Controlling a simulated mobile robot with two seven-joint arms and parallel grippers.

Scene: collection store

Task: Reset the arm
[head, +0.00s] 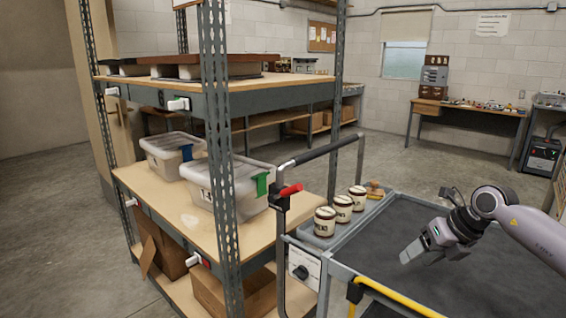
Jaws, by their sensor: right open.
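My right gripper (412,250) comes in from the right on its arm and hangs over the dark top of a cart (385,268). It points down and to the left. It is open, and nothing shows between its fingers. My left gripper is not in the head view.
Several jars, such as one labelled jar (324,221), stand in a grey tray at the cart's left side. A metal shelf (222,105) with lidded bins (232,184) stands close on the left. A workbench (468,110) is at the back. The cart top is otherwise clear.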

